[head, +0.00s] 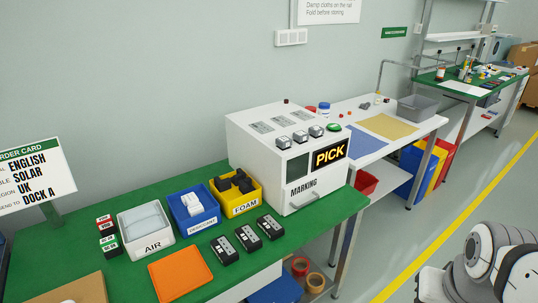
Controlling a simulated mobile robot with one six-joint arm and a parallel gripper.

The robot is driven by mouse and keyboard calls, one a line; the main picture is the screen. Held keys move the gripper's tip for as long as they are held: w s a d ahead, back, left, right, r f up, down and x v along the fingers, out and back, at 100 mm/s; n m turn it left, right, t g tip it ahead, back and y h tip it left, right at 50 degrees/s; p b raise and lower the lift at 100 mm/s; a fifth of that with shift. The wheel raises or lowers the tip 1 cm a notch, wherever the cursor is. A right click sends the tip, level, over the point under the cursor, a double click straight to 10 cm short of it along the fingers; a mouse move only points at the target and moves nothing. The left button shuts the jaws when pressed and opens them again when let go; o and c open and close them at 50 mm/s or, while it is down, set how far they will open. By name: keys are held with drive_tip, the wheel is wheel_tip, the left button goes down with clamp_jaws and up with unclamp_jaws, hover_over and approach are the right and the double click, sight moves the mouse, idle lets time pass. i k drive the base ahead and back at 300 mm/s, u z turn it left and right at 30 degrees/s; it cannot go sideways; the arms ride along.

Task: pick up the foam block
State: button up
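Dark foam blocks (237,181) lie in a yellow bin (242,207) labelled FOAM, on the green bench. Several blocks are piled together, so single ones are hard to tell apart. The bin stands right of a blue bin and just left of the white MARKING machine. Part of my arm shows at the lower right, well away from the bin. My gripper is not visible in this view.
The white MARKING machine (290,160) with a PICK display stands right of the bins. A blue bin (193,214), a white AIR bin (147,230), an orange tray (180,277) and dark devices (248,239) share the green bench. Open floor lies to the right.

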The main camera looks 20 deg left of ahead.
sight(245, 186)
drive_tip(key=u, duration=0.75)
drive_tip(key=i, duration=1.1)
drive_tip(key=u, duration=0.75)
drive_tip(key=k, duration=0.75)
drive_tip(key=u, duration=0.15)
drive_tip(key=i, duration=0.85)
drive_tip(key=z, duration=0.1)
